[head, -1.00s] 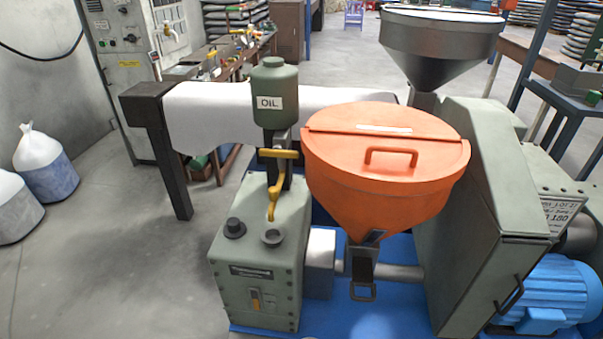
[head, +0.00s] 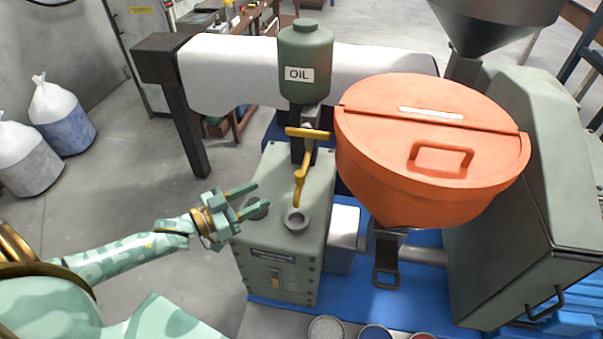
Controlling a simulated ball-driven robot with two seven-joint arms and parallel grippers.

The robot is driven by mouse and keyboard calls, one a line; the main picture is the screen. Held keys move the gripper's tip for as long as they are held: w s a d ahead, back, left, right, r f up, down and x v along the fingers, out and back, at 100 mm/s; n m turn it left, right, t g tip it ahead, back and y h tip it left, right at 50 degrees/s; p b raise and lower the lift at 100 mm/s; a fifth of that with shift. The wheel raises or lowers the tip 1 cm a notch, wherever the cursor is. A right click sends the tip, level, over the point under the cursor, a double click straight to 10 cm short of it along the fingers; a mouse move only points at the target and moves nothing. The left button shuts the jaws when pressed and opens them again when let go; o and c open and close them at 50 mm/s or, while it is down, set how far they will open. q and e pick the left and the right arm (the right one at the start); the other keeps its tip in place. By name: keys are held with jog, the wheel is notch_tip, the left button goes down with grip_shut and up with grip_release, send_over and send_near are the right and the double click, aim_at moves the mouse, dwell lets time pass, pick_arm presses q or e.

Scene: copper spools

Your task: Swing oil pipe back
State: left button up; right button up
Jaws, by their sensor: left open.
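The green oil bottle (head: 305,62), labelled OIL, stands above the grey-green gearbox (head: 282,250). Under it is a yellow oil pipe (head: 300,184) with a yellow crossbar handle (head: 307,133) at its top. The pipe's lower end hangs over or close to the round filler cup (head: 296,218) on the gearbox top. My left gripper (head: 249,200) is open and empty, its fingers pointing right, at the left side of the gearbox top. It partly covers the dark round cap there and is left of the pipe, apart from it. My right gripper is not in view.
The orange hopper (head: 430,150) stands close on the right of the pipe. A white horizontal barrel (head: 225,75) runs behind the bottle. Several cans, one with blue contents (head: 376,332), stand at the front bottom edge. White sacks (head: 62,115) stand at far left.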

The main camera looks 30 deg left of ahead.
aim_at(299, 173)
pick_arm(q)
jog(key=x, duration=1.3)
jog(key=shift+a, duration=0.1)
grip_shut()
